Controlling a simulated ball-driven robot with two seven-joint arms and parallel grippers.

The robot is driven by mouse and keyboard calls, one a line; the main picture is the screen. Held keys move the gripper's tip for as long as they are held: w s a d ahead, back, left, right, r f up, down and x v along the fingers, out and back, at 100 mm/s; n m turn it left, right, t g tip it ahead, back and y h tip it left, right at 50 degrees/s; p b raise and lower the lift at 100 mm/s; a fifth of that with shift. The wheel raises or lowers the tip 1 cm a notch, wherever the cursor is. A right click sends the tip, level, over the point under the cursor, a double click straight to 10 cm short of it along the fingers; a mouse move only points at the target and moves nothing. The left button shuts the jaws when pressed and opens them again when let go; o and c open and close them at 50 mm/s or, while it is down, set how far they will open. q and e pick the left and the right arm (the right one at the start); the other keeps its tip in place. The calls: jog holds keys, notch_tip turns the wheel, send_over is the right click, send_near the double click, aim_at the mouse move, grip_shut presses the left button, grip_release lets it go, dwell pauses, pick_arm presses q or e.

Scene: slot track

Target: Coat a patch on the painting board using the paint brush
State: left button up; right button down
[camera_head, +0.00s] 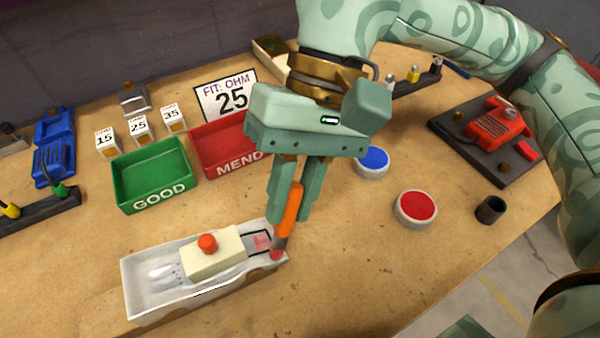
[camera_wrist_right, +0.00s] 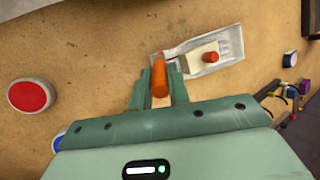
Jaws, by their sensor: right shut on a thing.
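My right gripper (camera_head: 292,200) is shut on the paint brush (camera_head: 290,212), which has an orange handle and a red tip pointing down. The brush tip is at the right end of the white painting board (camera_head: 142,292), close beside a black-outlined patch (camera_head: 262,241) with pink colour on part of it. I cannot tell whether the tip touches the board. A cream block (camera_head: 213,256) with an orange knob sits on the board, left of the patch. In the right wrist view, the brush handle (camera_wrist_right: 159,76) stands between the fingers and the board (camera_wrist_right: 228,38) lies beyond. My left gripper is not in view.
Behind the board stand a green GOOD tray (camera_head: 124,186) and a red MEND tray (camera_head: 206,150). A blue button (camera_head: 372,160), a red button (camera_head: 416,207) and a dark cup (camera_head: 490,209) are to the right. The front table area right of the board is clear.

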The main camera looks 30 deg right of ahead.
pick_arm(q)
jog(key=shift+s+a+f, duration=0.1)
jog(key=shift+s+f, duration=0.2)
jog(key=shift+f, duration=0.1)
pick_arm(e)
jog(key=shift+w+f, duration=0.2)
jog(key=shift+f, duration=0.45)
jog(key=shift+d+r, duration=0.1)
jog(key=shift+r, duration=0.45)
notch_tip(320, 180, up, 5)
jog(key=shift+s+r+p, duration=0.1)
jog(key=shift+s+p, duration=0.05)
jog(key=shift+p, duration=0.95)
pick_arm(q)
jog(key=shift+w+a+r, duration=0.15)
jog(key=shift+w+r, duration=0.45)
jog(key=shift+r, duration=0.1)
pick_arm(e)
jog(key=shift+d+r, duration=0.1)
jog(key=shift+r, duration=0.05)
jog(key=shift+r, duration=0.1)
